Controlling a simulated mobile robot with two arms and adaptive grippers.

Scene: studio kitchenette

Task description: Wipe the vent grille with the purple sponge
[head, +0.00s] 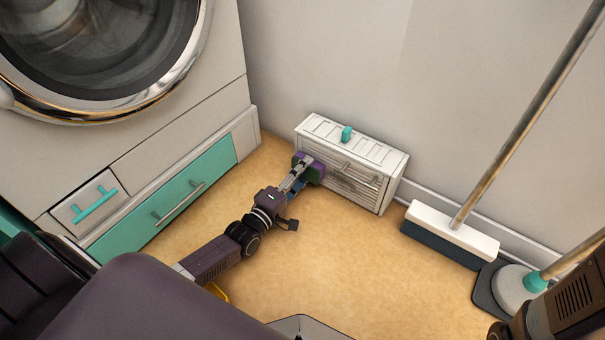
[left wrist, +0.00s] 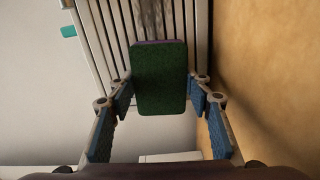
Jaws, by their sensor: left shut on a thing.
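The vent grille (head: 367,186) is the slatted front of a low white box against the wall. Dark grime marks its slats, and the grime also shows on the grille in the left wrist view (left wrist: 150,15). My left gripper (head: 301,170) is shut on the purple sponge (head: 316,168) at the grille's left end. In the left wrist view the sponge's dark green side (left wrist: 160,78) faces the camera between the blue finger pads. The sponge is at or very near the slats; contact is hidden. My right gripper is not in view.
A teal knob (head: 347,133) sits on top of the box. A washing machine (head: 110,50) stands at left above a teal drawer (head: 165,195). A broom (head: 450,232) and a round-based tool (head: 517,288) stand at right. The floor (head: 340,265) before the grille is clear.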

